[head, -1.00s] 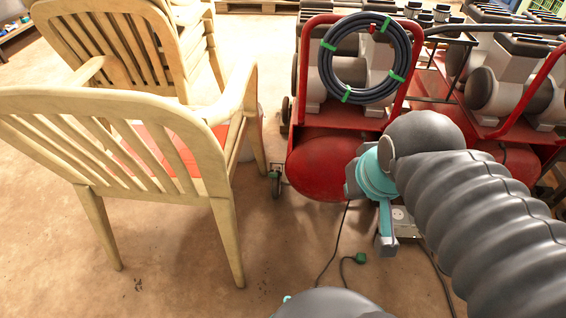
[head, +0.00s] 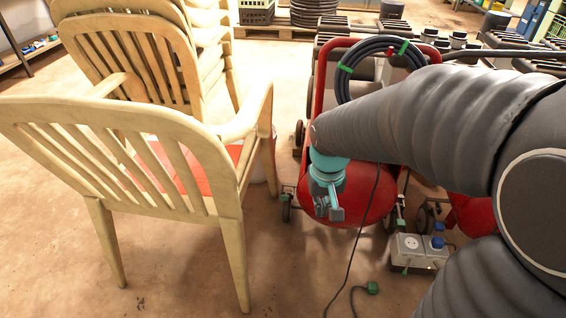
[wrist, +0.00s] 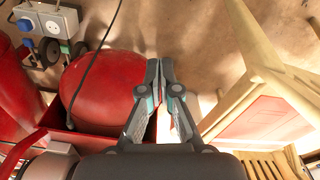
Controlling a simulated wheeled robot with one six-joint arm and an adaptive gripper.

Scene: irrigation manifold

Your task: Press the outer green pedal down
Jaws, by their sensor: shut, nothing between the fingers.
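A small green pedal (head: 286,188) shows at the caster on the left side of the red tank (head: 372,208), close to the front chair. Another small green part (head: 400,222) shows at a caster to the tank's right; which is the outer pedal I cannot tell for certain. My gripper (head: 336,213) points down in front of the tank, right of the left caster and apart from it in the picture. In the wrist view my gripper (wrist: 159,66) has its fingers together and empty, beside the tank (wrist: 100,85). I cannot make out the left pedal there.
Wooden chairs (head: 232,170) stand close on the left. A socket box (head: 411,243) lies at right. A hose coil (head: 349,70) hangs above.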

